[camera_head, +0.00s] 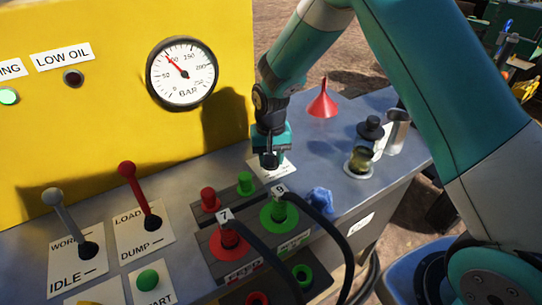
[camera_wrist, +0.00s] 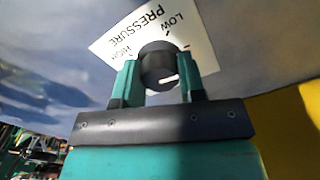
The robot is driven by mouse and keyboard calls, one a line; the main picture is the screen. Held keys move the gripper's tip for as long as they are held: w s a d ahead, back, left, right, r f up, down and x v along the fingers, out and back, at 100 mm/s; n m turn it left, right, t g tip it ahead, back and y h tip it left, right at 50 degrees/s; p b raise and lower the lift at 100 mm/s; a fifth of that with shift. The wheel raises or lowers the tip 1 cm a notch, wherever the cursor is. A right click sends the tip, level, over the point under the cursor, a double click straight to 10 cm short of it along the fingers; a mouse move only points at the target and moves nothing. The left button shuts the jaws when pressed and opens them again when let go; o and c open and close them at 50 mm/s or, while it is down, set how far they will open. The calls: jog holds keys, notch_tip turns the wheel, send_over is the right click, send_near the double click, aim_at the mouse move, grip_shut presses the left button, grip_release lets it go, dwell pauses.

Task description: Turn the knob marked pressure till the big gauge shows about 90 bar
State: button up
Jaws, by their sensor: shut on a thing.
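My gripper (camera_head: 270,160) points down at the grey console top. In the wrist view its two green fingers (camera_wrist: 158,88) are shut on the black pressure knob (camera_wrist: 158,62), one on each side. The knob has a white pointer line, on its lower right side in that view. The white label plate (camera_wrist: 190,35) around it reads PRESSURE, LOW and HIGH. In the head view the gripper mostly hides the knob. The big round BAR gauge (camera_head: 182,73) is on the yellow panel. Its red needle points up and left, near the 100 figure; the exact value is hard to read.
A red lever (camera_head: 139,195) and a grey lever (camera_head: 73,222) stand at the left. Hose couplings (camera_head: 232,238) with black hoses are just in front of my gripper. A blue crumpled cloth (camera_head: 320,200), a red funnel (camera_head: 323,103) and a glass-bodied filler (camera_head: 362,157) stand to the right.

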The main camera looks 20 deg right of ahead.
jog(key=o, duration=0.9)
jog(key=shift+o, duration=0.2)
jog(key=shift+r, duration=0.1)
notch_tip(320, 180, up, 17)
jog(key=shift+r+b, duration=0.15)
jog(key=shift+b, duration=0.2)
jog(key=s+a+r+n+y, duration=0.1)
jog(key=s+n, duration=0.2)
jog(key=s, duration=0.6)
jog(key=s+a+r+n+y, duration=0.1)
jog(key=s+a+r+n, duration=0.1)
jog(key=s, duration=0.7)
jog(key=s+a+r+n+y+p, duration=0.1)
jog(key=s+n, duration=0.3)
jog(key=s, duration=0.6)
jog(key=shift+a+r+y, duration=0.2)
jog(key=shift+r+y, duration=0.4)
